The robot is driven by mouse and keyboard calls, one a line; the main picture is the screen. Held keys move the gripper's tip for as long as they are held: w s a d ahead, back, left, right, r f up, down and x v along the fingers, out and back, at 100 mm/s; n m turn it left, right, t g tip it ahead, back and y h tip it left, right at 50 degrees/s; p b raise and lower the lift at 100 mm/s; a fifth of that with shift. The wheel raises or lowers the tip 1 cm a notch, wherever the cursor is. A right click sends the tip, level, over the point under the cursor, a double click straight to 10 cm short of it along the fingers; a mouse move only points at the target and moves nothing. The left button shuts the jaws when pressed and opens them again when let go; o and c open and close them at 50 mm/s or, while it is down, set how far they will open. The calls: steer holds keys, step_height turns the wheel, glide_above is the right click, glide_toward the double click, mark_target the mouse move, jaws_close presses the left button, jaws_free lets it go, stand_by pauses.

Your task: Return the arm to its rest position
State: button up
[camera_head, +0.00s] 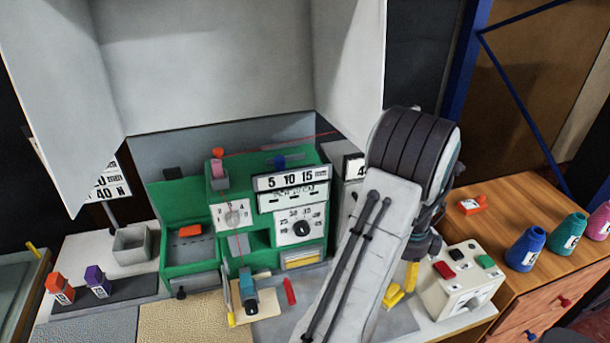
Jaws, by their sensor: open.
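My arm (365,240) rises from the bottom edge, right of the middle, as a pale link with two dark rods, and bends at a thick black-banded elbow. Beyond the elbow it folds down behind that link. My gripper (424,244) shows only in part, as dark pieces at the link's right side, above the worktop. Its fingertips are hidden behind the link. I see nothing held in it. It is open.
A green machine (185,205) with dials stands left of my arm. A white control box (462,282) with coloured buttons stands close on the right. Yellow pieces (392,297) lie between. Thread cones (525,249) stand on the wooden cabinet. A grey hood (215,60) hangs above.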

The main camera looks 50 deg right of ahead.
stand_by(0.3)
steer(key=n, duration=0.3)
steer(key=shift+a, duration=0.2)
steer(key=n, duration=0.2)
steer(key=a+n, duration=0.1)
steer(key=n, duration=0.1)
steer(key=shift+a+y, duration=0.1)
steer(key=shift+y, duration=0.3)
steer(key=a+n+y, duration=0.3)
steer(key=a+n, duration=0.7)
steer(key=n, duration=0.1)
steer(key=w+a+r+n+t+h, duration=0.1)
steer(key=w+a+r+n, duration=0.5)
steer(key=a, duration=0.3)
steer(key=w+a+r+n+t+h, duration=0.1)
steer(key=w+a+r+n, duration=0.4)
steer(key=a+n, duration=0.3)
steer(key=w+a+r+n+t+h, duration=0.1)
steer(key=w+a+r+n+t, duration=0.1)
steer(key=w+a+r+n, duration=0.4)
steer(key=shift+w+a+r+n, duration=0.3)
steer(key=shift+a+r+n, duration=0.35)
steer(key=shift+a, duration=1.25)
